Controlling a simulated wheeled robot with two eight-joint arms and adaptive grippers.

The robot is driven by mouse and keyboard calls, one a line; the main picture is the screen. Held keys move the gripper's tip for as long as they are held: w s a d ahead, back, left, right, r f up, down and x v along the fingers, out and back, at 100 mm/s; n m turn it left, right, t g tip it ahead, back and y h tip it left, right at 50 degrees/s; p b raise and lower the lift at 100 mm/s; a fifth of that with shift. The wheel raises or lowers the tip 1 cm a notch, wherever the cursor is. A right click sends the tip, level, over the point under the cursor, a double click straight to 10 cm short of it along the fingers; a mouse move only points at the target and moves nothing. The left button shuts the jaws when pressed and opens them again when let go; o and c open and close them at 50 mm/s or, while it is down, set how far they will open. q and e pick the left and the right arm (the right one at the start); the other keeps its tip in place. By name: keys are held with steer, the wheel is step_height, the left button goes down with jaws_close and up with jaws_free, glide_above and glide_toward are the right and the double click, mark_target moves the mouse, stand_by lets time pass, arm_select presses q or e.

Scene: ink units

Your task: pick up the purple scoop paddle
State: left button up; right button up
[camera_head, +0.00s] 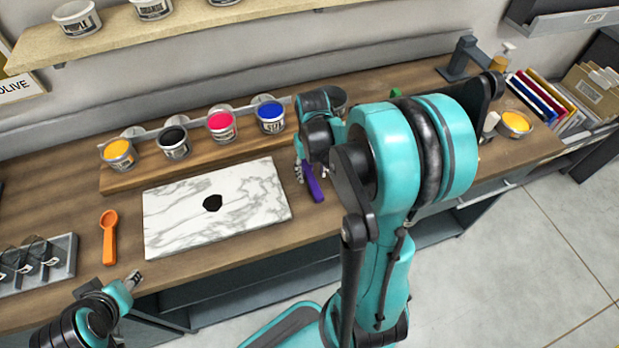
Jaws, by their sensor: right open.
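The purple scoop paddle (314,185) lies on the wooden bench just right of the marble slab, its upper part hidden by my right gripper. My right gripper (310,170) reaches down over it and is open, with its fingertips on either side of the paddle; I cannot tell whether they touch it. My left gripper (134,281) is at the lower left, by the bench's front edge and away from the paddle. Its fingers are too small to read.
A white marble slab (249,202) with a black ink blob (212,203) lies left of the paddle. An orange scoop (109,238) lies further left. Ink tubs, including a blue one (271,117), stand on a wooden riser (118,181) behind. My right arm hides the bench's middle.

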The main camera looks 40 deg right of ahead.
step_height(320, 180, down, 2)
steer(key=shift+f, duration=0.1)
steer(key=shift+c, duration=0.2)
jaws_close()
